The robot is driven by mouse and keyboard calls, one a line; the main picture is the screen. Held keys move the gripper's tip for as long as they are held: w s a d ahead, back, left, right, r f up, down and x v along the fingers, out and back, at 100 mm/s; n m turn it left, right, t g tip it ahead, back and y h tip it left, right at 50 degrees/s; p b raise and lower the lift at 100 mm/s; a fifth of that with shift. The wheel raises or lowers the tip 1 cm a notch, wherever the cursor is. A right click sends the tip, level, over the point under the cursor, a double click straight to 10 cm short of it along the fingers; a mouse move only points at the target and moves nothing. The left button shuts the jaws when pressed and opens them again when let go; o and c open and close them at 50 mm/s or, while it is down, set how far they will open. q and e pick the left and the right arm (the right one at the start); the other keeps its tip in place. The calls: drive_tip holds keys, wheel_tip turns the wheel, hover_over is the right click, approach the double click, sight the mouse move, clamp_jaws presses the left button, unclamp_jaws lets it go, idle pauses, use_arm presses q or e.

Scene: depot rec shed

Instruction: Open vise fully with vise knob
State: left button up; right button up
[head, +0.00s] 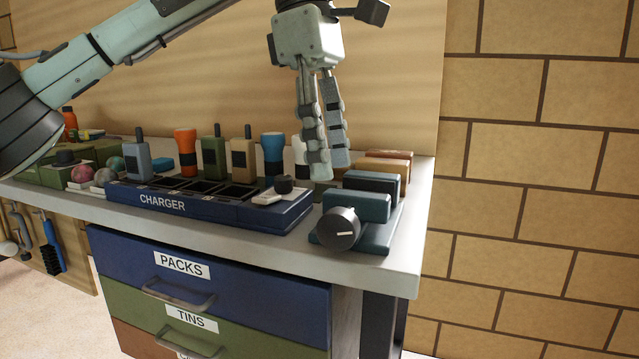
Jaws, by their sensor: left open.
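The vise (371,240) is a blue-teal block device at the right end of the bench, with several jaw-like blocks in a row behind each other. Its black vise knob (338,229) faces the front and carries a pale pointer line directed to the right. My right gripper is out of view.
A blue charger (215,208) with radios and torches in or behind it stands left of the vise. A white piece with a black knob (282,186) sits on its right end. Labelled drawers (205,275) are below. The bench (405,265) ends just right of the vise.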

sight(337, 210)
use_arm(q)
drive_tip(key=shift+s+d+f+t+y, duration=0.1)
drive_tip(key=shift+s+d+t+y, duration=0.15)
drive_tip(key=shift+d+t+y, duration=0.4)
drive_tip(key=shift+a+f+y, duration=0.1)
drive_tip(key=shift+f+y, duration=0.15)
drive_tip(key=shift+y, duration=0.1)
wheel_tip(337, 210, down, 6)
drive_tip(key=shift+f+b, duration=0.25)
drive_tip(key=shift+b, duration=0.35)
drive_tip(key=shift+f, duration=0.55)
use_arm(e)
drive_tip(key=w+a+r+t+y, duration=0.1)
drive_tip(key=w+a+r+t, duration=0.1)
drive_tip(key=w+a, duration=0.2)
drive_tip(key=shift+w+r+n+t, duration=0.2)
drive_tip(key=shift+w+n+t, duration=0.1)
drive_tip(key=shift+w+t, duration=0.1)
use_arm(q)
clamp_jaws()
